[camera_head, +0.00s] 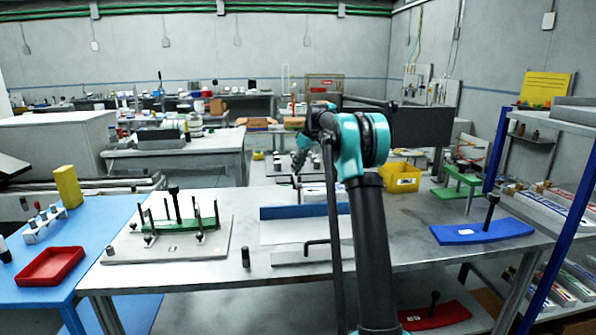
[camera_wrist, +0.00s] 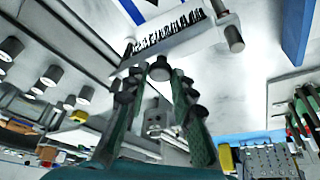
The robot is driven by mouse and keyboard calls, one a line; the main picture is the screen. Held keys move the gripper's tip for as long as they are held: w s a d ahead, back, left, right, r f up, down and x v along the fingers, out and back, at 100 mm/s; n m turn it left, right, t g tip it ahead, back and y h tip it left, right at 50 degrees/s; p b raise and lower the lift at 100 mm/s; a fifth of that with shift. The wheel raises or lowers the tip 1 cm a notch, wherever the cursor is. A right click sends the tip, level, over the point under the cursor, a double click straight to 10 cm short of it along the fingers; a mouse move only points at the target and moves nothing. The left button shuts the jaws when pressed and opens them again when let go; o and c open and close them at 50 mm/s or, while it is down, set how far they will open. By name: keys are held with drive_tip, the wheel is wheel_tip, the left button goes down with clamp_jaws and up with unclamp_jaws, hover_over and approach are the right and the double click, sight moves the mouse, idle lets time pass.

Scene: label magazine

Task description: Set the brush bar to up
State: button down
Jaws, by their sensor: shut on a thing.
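In the wrist view a pale bar with a row of black bristles (camera_wrist: 168,36), seemingly the brush bar, crosses the top. A dark cylindrical peg (camera_wrist: 234,39) is at its right end. My gripper (camera_wrist: 157,82) points towards the bar from below in the picture, with green-sided fingers. A dark round knob (camera_wrist: 159,68) shows between the fingertips, and the gripper is shut on it. How the knob joins the bar is hard to see. In the head view my arm stands in front of the work table (camera_head: 385,225), and I cannot make out the gripper or the bristles there.
A green fixture with upright posts (camera_head: 180,226) stands left on the table. A blue plate with a black handle (camera_head: 482,232) and a yellow bin (camera_head: 401,178) are at right. A blue table (camera_head: 105,215) with a red tray (camera_head: 50,266) adjoins at left.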

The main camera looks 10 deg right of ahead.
drive_tip(key=c, duration=1.3)
unclamp_jaws()
drive_tip(key=shift+r, duration=0.1)
drive_tip(key=shift+o, duration=0.2)
drive_tip(key=shift+r, duration=0.1)
drive_tip(key=v, duration=1.1)
drive_tip(key=shift+d+r, duration=0.15)
drive_tip(key=shift+r, duration=0.2)
drive_tip(key=shift+s, duration=0.1)
